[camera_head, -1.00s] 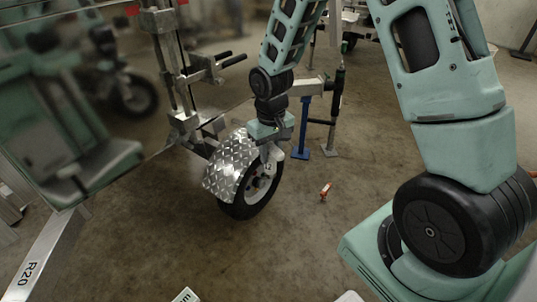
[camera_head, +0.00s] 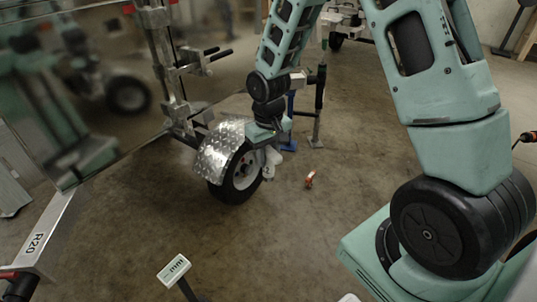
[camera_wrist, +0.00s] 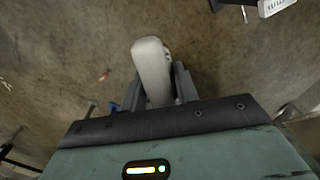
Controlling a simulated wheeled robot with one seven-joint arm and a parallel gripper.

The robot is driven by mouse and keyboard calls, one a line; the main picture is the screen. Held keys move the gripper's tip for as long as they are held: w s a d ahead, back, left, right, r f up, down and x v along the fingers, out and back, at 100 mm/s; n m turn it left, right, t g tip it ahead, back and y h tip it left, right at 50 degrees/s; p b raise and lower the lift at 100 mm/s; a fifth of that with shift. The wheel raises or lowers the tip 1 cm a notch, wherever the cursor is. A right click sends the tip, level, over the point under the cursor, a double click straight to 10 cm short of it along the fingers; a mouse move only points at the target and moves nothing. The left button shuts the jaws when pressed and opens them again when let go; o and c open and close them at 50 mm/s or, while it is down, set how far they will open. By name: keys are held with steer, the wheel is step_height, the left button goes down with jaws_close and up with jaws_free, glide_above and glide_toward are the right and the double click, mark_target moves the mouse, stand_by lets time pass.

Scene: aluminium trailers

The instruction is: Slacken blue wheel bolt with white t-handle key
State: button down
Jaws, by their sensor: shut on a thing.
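The white t-handle key (camera_wrist: 152,70) is between the fingers of my gripper (camera_wrist: 158,92) in the wrist view, and the gripper is shut on it. Its rounded white handle sticks out past the fingertips over the floor. In the head view my gripper (camera_head: 267,146) hangs low just right of the fendered wheel (camera_head: 238,178), with a small white part of the key (camera_head: 270,162) showing below it. The wheel has a black tyre and a pale rim, partly hidden by the fender and gripper. I cannot make out the blue wheel bolt in either view.
A checker-plate fender (camera_head: 216,150) covers the wheel. A blue-footed stand (camera_head: 289,146) and a dark post (camera_head: 319,105) stand behind my gripper. A small orange-red item (camera_head: 310,179) lies on the floor. A white sign (camera_head: 174,269) stands at the front.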

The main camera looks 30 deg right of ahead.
steer(key=shift+w+d+f+b, duration=0.25)
steer(key=shift+f+b, duration=0.1)
steer(key=shift+f, duration=0.3)
steer(key=shift+w+d+f+b, duration=0.2)
steer(key=shift+w+f+b, duration=0.1)
steer(key=shift+f, duration=0.35)
steer(key=w+d+f+m+t+y+b, duration=0.1)
steer(key=w+d+f+t+y+b, duration=0.1)
steer(key=f+b, duration=0.9)
steer(key=w+d+f+m+t+y+b, duration=0.2)
steer(key=d+f+t+b, duration=0.3)
steer(key=f, duration=1.2)
steer(key=w+d+f+m+t+y+b, duration=0.2)
steer(key=w+d+f+t+b, duration=0.2)
steer(key=f+t+b, duration=0.5)
steer(key=shift+w+d+f+b, duration=0.35)
steer(key=shift+f+b, duration=2.05)
steer(key=shift+b, duration=1.65)
steer(key=shift+s+d+f+m+t+b, duration=0.1)
steer(key=shift+d+f+m+t+b, duration=0.05)
steer(key=shift+m+t+b, duration=0.2)
